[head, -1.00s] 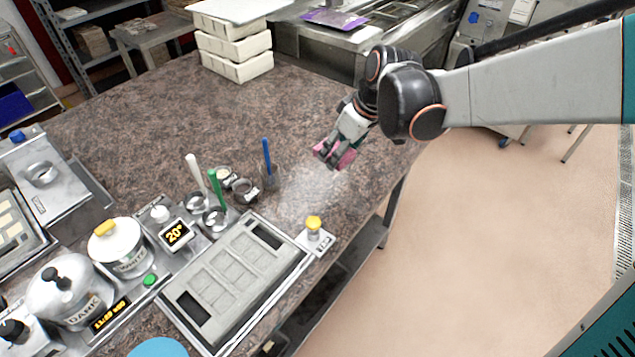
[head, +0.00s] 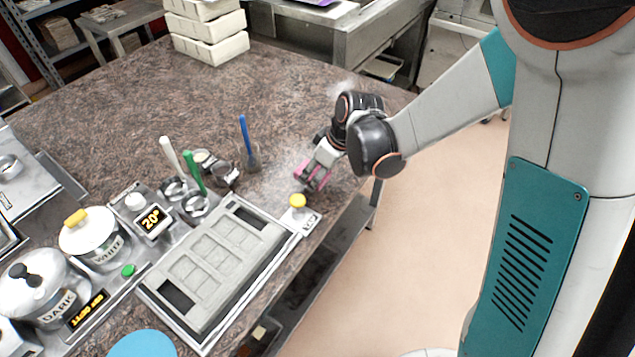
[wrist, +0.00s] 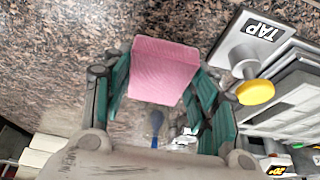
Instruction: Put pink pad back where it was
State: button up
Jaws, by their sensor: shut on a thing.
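The pink pad (wrist: 162,70) is between the two green-lined fingers of my gripper (wrist: 160,85) in the wrist view, and the fingers are shut on it. In the head view the pink pad (head: 313,176) shows at the end of my gripper (head: 316,172), close over the counter beside the yellow-knobbed tap block. I cannot tell whether the pad touches the counter. A pale, dusty-looking patch (head: 272,189) lies on the counter around there.
The tap block (head: 302,219) with its yellow knob stands just in front of my gripper, with the grey mould (head: 215,268) beyond it. A blue-handled tool (head: 246,140) stands in a cup to the left. White boxes (head: 208,38) are stacked at the back. The counter's rear middle is clear.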

jog(key=shift+f+b, duration=0.6)
jog(key=shift+f, duration=1.45)
jog(key=shift+f, duration=0.15)
jog(key=o, duration=1)
jog(key=shift+o, duration=0.2)
